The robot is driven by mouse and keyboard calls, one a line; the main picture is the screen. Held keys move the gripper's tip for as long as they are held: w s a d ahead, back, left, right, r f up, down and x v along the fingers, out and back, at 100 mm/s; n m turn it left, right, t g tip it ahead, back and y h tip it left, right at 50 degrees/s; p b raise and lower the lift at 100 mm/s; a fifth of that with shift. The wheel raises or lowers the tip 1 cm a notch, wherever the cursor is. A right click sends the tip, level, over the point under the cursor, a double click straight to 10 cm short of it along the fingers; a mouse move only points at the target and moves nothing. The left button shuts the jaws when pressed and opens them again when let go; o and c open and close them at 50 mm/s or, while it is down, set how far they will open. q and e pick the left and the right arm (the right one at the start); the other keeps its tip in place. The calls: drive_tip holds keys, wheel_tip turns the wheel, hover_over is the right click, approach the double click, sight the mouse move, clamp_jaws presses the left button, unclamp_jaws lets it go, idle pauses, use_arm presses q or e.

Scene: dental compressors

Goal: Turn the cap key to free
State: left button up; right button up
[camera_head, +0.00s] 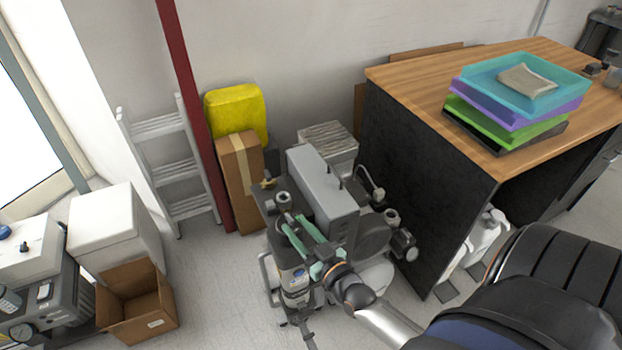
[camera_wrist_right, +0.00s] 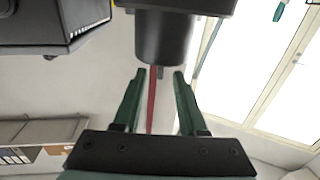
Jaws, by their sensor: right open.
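The dental compressor (camera_head: 322,190) stands on the floor in the middle of the head view, with a grey box-shaped housing and several knobs and fittings. My right gripper (camera_head: 292,221) has green fingers and reaches over its near left part, close to a small grey round fitting (camera_head: 283,198). In the right wrist view the gripper (camera_wrist_right: 159,74) is open. A dark cylinder (camera_wrist_right: 165,38) lies just beyond the fingertips, with a small stub (camera_wrist_right: 158,72) at its end between them. I cannot make out for certain which part is the cap key. My left gripper is out of view.
A wooden-topped bench (camera_head: 415,75) with stacked trays (camera_head: 515,88) stands on the right. A cardboard box (camera_head: 240,180) and yellow container (camera_head: 236,110) stand behind the compressor. An open carton (camera_head: 138,308) is at left. Floor is clear between the carton and compressor.

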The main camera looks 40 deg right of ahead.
drive_tip(key=s, duration=0.5)
drive_tip(key=shift+s+a, duration=0.2)
drive_tip(key=shift+s, duration=0.1)
